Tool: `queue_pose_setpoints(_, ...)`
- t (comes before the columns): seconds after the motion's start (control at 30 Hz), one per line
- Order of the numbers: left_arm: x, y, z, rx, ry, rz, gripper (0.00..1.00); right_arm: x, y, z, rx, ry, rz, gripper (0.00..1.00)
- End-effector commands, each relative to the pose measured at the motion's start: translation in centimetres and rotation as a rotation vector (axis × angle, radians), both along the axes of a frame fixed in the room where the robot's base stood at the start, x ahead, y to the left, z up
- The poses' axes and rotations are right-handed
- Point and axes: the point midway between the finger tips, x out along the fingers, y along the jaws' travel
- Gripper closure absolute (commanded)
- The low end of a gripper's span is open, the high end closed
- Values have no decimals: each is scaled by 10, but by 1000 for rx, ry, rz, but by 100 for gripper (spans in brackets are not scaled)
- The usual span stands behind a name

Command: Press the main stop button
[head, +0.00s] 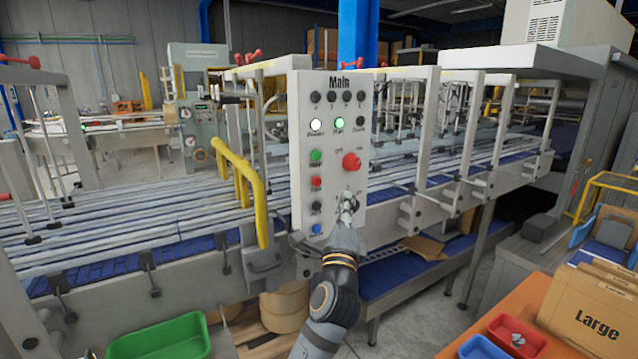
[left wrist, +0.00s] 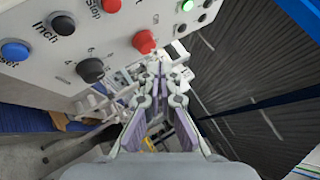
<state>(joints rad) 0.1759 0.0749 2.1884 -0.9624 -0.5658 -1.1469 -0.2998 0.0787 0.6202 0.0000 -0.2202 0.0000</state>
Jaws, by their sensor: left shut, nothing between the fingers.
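The white control panel (head: 331,130) headed "Main" stands upright in the middle of the head view. Its small red button (head: 316,182) has a label reading "Stop" in the left wrist view, where the button (left wrist: 110,5) is cut by the top edge. A larger red knob (head: 351,161) sits higher and to the right; the wrist view shows this knob (left wrist: 144,41) just left of my fingertips. My left gripper (head: 348,198) is shut and empty in front of the panel's lower right part, covering some of it. I cannot tell whether it touches. My right gripper is out of view.
A green button (head: 316,156) is above the stop button; black (head: 316,206) and blue (head: 317,229) buttons are below. A yellow rail (head: 247,185) stands left of the panel. A conveyor runs behind. A green bin (head: 160,340) and a red bin (head: 517,335) are in front.

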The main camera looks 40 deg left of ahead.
Motion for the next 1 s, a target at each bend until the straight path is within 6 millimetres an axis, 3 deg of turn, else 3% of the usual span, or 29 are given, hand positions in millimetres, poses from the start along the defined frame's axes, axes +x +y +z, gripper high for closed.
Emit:
queue_pose_setpoints(0.6,29,70,-1,5,1,0,100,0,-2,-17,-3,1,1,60)
queue_pose_setpoints(1.0,33,80,0,-1,1,0,100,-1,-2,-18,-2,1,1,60)
